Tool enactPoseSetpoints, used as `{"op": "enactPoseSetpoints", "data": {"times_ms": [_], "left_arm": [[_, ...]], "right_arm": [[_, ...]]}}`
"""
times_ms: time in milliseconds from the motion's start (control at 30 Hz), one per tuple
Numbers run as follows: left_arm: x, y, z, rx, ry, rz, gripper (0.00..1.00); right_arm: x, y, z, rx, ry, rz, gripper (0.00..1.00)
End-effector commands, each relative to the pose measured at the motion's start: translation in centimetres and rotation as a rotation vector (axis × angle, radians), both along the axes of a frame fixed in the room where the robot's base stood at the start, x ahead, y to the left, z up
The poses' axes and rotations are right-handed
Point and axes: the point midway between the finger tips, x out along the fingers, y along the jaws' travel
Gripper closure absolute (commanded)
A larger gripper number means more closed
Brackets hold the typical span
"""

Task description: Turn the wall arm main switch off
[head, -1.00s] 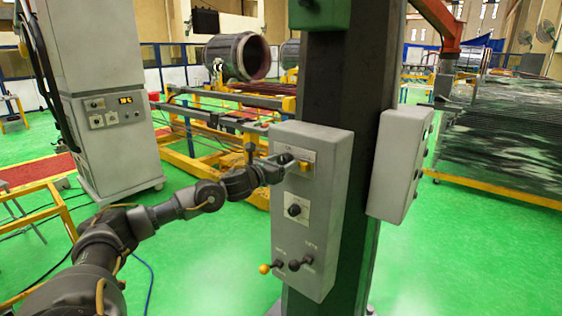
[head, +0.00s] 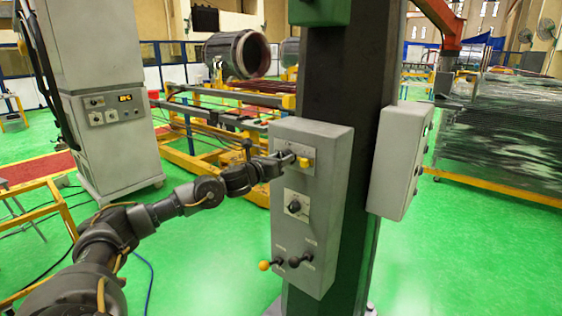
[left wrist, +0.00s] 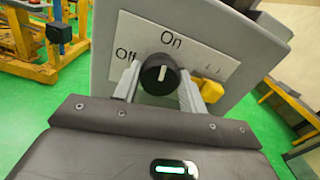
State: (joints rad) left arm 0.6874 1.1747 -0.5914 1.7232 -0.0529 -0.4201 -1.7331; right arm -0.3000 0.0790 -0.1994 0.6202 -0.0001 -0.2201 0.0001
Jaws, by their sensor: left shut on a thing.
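The main switch is a round black knob (left wrist: 159,74) with a white line, on a white label plate marked "On" above and "Off" to the left. In the left wrist view the white line points up, roughly toward "On". My left gripper (left wrist: 165,85) has a finger on each side of the knob and is shut on it. In the head view my left gripper (head: 287,160) reaches the upper part of the grey wall box (head: 338,190) and covers most of the knob. My right gripper is in neither view.
A yellow switch (head: 306,163) sits close to the right of the knob. A second rotary knob (head: 295,207) and two levers, yellow-tipped (head: 264,265) and black (head: 295,261), are lower on the box. A dark column (head: 345,80) stands behind.

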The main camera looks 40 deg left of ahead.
Motion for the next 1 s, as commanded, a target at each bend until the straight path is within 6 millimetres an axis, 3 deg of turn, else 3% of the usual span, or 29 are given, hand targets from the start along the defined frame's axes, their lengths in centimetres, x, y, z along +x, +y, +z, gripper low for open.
{"op": "enactPoseSetpoints", "data": {"times_ms": [500, 1000], "left_arm": [[0.0, 0.1, -0.2, -0.474, -0.01, 0.001, 0.81], [0.0, 0.2, -0.1, -0.949, -0.019, 0.002, 0.81]], "right_arm": [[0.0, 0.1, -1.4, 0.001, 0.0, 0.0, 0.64], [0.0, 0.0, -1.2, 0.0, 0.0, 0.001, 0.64]]}}
